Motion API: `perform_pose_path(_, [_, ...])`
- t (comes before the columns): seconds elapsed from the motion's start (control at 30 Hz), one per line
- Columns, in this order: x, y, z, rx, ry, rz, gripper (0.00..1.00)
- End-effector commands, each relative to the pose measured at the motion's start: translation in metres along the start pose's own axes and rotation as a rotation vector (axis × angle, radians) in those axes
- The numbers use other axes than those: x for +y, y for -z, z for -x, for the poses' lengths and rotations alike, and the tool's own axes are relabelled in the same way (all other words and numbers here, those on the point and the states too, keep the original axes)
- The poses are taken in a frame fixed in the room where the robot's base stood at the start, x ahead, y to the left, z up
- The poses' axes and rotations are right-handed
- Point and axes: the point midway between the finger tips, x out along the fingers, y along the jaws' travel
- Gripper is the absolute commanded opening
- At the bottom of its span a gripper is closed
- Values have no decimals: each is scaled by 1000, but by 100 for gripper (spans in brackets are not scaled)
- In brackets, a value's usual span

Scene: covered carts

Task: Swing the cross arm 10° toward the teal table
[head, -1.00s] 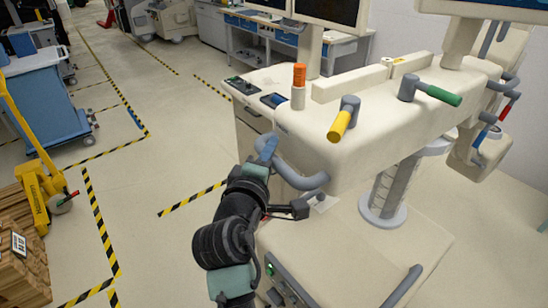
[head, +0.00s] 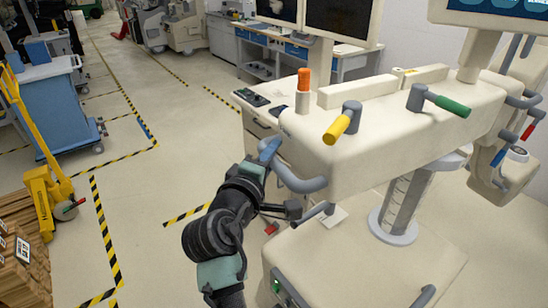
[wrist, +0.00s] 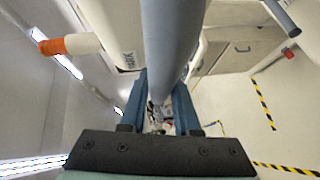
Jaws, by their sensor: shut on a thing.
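The cross arm (head: 385,135) is a thick cream beam crossing the head view at right. It carries a yellow-ended handle (head: 339,126), a green-ended handle (head: 440,100) and a grey curved handle (head: 306,184) at its near left end. My gripper (head: 268,150) is shut on that grey handle; the handle passes between its fingers (wrist: 157,95) in the wrist view, its bar (wrist: 170,40) filling the middle. The fingers hide part of the handle. I cannot pick out a teal table for certain in either view.
A cream base cabinet (head: 370,260) with a pale round column (head: 400,205) stands under the beam. A blue cart (head: 65,110), a yellow pallet jack (head: 42,195) and wooden crates (head: 22,250) stand at left. The floor between is clear, with striped tape.

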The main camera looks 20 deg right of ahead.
Motion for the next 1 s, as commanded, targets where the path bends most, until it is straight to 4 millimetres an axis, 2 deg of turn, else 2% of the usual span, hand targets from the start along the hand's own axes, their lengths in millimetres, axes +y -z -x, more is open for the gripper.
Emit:
perform_pose_path(0.03, [-1,7,3,15,0,-2,0])
perform_pose_path(0.07, [-1,7,3,15,1,-2,32])
perform_pose_path(0.2, [-1,4,3,10,2,-1,57])
perform_pose_path(0.23, [-1,4,2,8,2,-1,59])
perform_pose_path(0.67, [-2,0,5,0,3,0,59])
perform_pose_path(1.0, [-3,0,31,1,2,0,59])
